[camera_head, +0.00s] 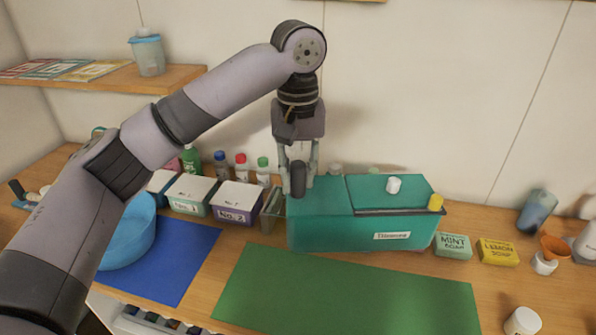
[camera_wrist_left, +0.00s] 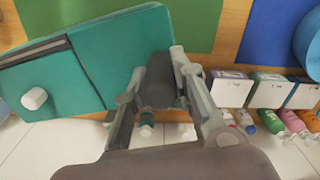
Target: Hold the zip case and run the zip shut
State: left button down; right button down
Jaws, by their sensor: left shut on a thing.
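The zip case is a teal box (camera_head: 330,230) with a white label, at the back middle of the table. A dark zip line (camera_head: 395,211) runs along its top front edge on the right, with a yellow tab (camera_head: 435,202) at the right end. A white knob (camera_head: 393,184) sits on top; it also shows in the left wrist view (camera_wrist_left: 35,98). My left gripper (camera_head: 298,168) points down at the case's left end, shut on a dark upright grip (camera_head: 298,182), also seen between the fingers in the wrist view (camera_wrist_left: 158,82). My right gripper is not in view.
Green mat (camera_head: 345,295) lies bare in front of the case; a blue mat (camera_head: 180,262) and blue bowl (camera_head: 130,235) are left. Labelled boxes (camera_head: 237,198) and bottles (camera_head: 241,165) stand left of the case. Mint soap (camera_head: 453,246) and lemon soap (camera_head: 497,252) are close on its right.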

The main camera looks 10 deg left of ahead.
pick_arm(q)
jog(key=shift+f+b, duration=0.65)
jog(key=shift+f, duration=3.35)
notch_tip(320, 180, down, 11)
jog(key=shift+b, duration=0.35)
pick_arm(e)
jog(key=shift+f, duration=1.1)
pick_arm(q)
jog(key=shift+f, duration=0.1)
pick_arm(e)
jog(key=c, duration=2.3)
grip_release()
